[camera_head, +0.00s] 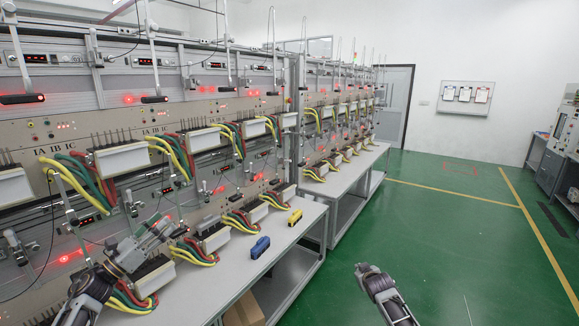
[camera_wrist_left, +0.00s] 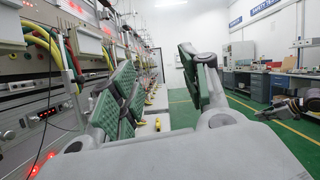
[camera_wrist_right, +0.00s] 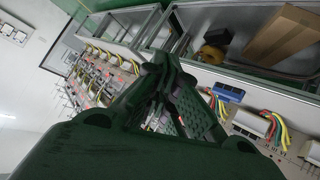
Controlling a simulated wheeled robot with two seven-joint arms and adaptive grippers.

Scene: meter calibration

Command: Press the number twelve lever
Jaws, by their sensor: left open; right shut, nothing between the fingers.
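Upright metal rods with small lever-like parts stand in front of the meter panel (camera_head: 70,214); I cannot read a number twelve on any of them. One rod (camera_wrist_left: 66,62) also shows at the left of the left wrist view. My left gripper (camera_head: 158,232) is open and empty, close to the lower row of the panel at the left. Its spread fingers (camera_wrist_left: 165,88) show in the left wrist view, with no contact visible. My right gripper (camera_head: 372,273) is shut and empty over the green floor, right of the bench. Its fingers (camera_wrist_right: 165,80) meet in the right wrist view.
Bundles of yellow, green and red cables (camera_head: 175,155) hang from white terminal blocks (camera_head: 122,157) along the panel. A blue block (camera_head: 260,247) and a yellow block (camera_head: 295,217) lie on the grey bench (camera_head: 285,240). The green floor (camera_head: 450,235) is open at right.

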